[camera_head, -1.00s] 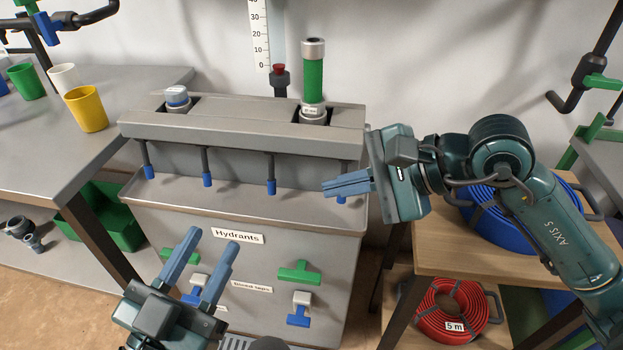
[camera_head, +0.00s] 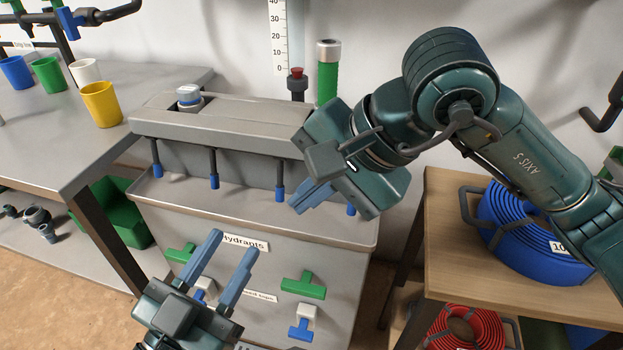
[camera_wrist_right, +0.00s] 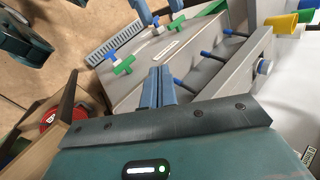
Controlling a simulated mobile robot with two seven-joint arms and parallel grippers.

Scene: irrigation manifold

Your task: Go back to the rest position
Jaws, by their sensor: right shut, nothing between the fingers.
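My left gripper (camera_head: 226,268) is at the bottom of the head view, in front of the hydrants cabinet (camera_head: 215,290). Its two blue fingers are spread apart with nothing between them. My right gripper (camera_head: 305,199) hangs in front of the right part of the cabinet's trough, and its fingers are together and empty. In the right wrist view its closed fingers (camera_wrist_right: 161,88) point toward the cabinet front. The right arm and hand hide part of the trough's right end and the lower part of the green cylinder (camera_head: 328,82).
A grey table (camera_head: 60,150) with several cups, including a yellow cup (camera_head: 101,104), stands on the left. A wooden shelf (camera_head: 440,270) on the right holds a blue hose coil (camera_head: 530,235) and a red hose coil (camera_head: 462,330). Valve handles, one green (camera_head: 304,285), stick out of the cabinet front.

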